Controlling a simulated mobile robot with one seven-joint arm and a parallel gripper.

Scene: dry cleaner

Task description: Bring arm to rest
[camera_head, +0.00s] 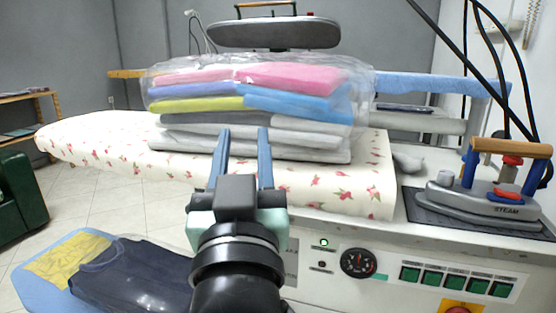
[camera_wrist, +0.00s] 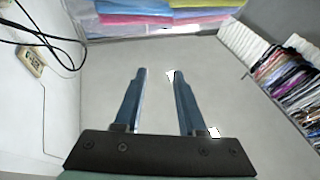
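My gripper (camera_head: 243,140) is in the middle of the head view, with two blue-grey fingers pointing away from me. The fingers stand apart with nothing between them. In the wrist view my gripper (camera_wrist: 157,72) also shows two parted, empty fingers. In the head view the fingertips overlap the lower part of a plastic-wrapped stack of folded clothes (camera_head: 255,100). I cannot tell whether they touch it. The stack lies on a flowered ironing board (camera_head: 110,135).
A steam iron (camera_head: 480,205) stands on a dark pad at the right, with black cables above it. A control panel (camera_head: 410,270) with several green buttons is below the board. A dark garment (camera_head: 135,275) lies on a blue board at lower left. A green chair (camera_head: 20,195) is at far left.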

